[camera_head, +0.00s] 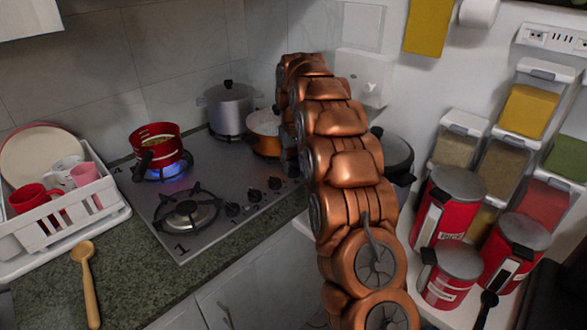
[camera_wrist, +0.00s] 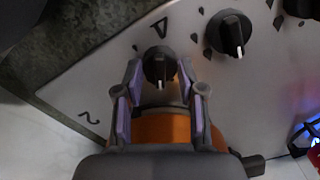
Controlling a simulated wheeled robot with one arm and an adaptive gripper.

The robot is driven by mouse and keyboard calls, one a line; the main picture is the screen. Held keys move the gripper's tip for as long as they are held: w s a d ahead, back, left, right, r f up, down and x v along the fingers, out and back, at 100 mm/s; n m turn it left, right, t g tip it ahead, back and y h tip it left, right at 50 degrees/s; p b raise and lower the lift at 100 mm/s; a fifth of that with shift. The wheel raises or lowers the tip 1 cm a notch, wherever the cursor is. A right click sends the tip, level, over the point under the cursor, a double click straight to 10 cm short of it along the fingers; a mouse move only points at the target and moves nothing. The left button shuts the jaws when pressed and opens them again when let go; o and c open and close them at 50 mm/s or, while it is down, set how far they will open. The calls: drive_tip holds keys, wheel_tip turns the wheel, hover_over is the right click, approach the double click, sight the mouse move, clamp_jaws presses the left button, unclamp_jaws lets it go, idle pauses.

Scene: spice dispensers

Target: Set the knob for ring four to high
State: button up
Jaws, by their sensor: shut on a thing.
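A black round knob (camera_wrist: 158,62) with a white pointer line sits on the grey hob panel between the two fingers of my gripper (camera_wrist: 160,76) in the wrist view. My gripper is shut on this knob. Its pointer faces down in the wrist view. A printed mark like an upside-down 4 stands just above it, and a 2 is lower left. A second black knob (camera_wrist: 228,33) is to the right, apart from the fingers. In the head view several knobs (camera_head: 254,196) line the hob's front edge; my arm hides the gripper and the held knob.
A red pot (camera_head: 158,148) stands over a lit blue flame at the hob's back left. An orange pot (camera_head: 262,142) and a silver pot (camera_head: 230,110) stand near my arm. The front-left burner (camera_head: 186,210) is empty. Red canisters (camera_head: 450,210) stand at right.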

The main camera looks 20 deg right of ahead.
sight(293, 167)
drive_tip(key=shift+m+b, duration=0.8)
drive_tip(key=shift+m, duration=1.4)
drive_tip(key=o, duration=1.2)
drive_tip(key=shift+c, duration=0.2)
drive_tip(key=shift+r, duration=3.7)
